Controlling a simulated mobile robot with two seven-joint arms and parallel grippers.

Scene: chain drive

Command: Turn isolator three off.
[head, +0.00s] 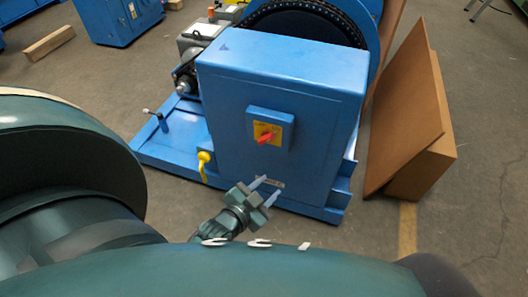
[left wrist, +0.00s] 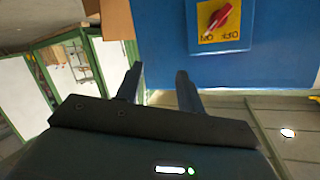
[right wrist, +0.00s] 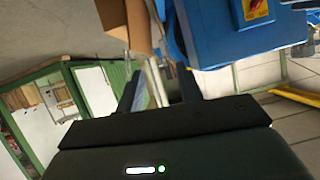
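An isolator is on the front of a blue cabinet (head: 222,90). It is a blue box with a yellow plate and a red rotary handle (head: 265,138). In the left wrist view the red handle (left wrist: 219,18) lies at a slant above upside-down OFF and ON lettering. I cannot read an isolator number. My left gripper (head: 267,187) is low in front of the cabinet, below the isolator and apart from the handle. Its fingers (left wrist: 158,78) are spread and empty. My right gripper (right wrist: 158,85) is also spread and empty, with the isolator (right wrist: 255,9) at the upper right of its view.
A large chain wheel (head: 305,22) stands behind the cabinet. A yellow-headed part (head: 204,157) and a small lever (head: 155,117) are on the blue base at the left. Brown boards (head: 408,115) lean at the right. Floor in front is clear.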

